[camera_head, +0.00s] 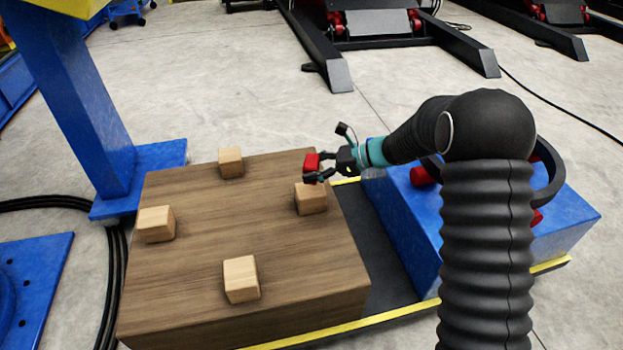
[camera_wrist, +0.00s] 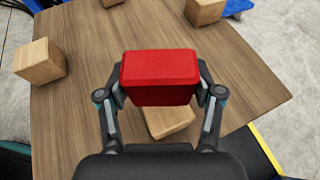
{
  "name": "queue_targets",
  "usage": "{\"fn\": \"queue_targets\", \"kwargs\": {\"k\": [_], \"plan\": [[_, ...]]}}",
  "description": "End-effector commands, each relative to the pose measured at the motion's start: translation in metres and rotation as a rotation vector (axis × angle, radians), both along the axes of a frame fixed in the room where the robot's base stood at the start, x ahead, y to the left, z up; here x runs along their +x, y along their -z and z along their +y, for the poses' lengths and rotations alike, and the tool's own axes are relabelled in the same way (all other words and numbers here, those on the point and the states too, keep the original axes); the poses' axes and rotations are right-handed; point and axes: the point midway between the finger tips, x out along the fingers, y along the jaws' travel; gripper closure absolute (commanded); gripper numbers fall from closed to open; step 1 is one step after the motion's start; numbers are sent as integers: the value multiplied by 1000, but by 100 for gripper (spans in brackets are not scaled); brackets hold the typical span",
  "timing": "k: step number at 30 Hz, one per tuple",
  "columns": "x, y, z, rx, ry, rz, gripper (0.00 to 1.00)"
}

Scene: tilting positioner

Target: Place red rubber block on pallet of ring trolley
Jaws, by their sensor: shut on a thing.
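The red rubber block (camera_head: 311,162) is held in my gripper (camera_head: 318,170) above the right part of a brown wooden surface (camera_head: 225,235). In the wrist view the red block (camera_wrist: 160,77) sits between the two fingers of my gripper (camera_wrist: 160,95), which are shut on its sides. Below it, a light wooden block (camera_wrist: 168,122) on the surface is partly hidden by the red block. The wooden surface, which looks like the pallet, also fills much of the wrist view (camera_wrist: 100,30). The red block appears apart from the surface.
Several light wooden blocks stand on the surface, including a front one (camera_head: 241,279), a left one (camera_head: 156,224), a back one (camera_head: 231,162) and a right one (camera_head: 311,199). A blue post (camera_head: 75,90) rises at the back left. A blue box-like body (camera_head: 400,215) is right of the surface.

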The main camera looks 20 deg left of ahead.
Motion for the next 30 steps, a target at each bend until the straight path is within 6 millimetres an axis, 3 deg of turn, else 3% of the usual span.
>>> {"fn": "queue_targets", "kwargs": {"k": [7,15,26,27,29,30], "plan": [[3,12,7,0,-1,1,74],[3,44,7,0,1,2,74],[3,48,7,0,0,0,74],[3,48,7,0,0,0,26],[3,47,7,0,0,0,12],[3,47,7,0,0,0,9]]}}
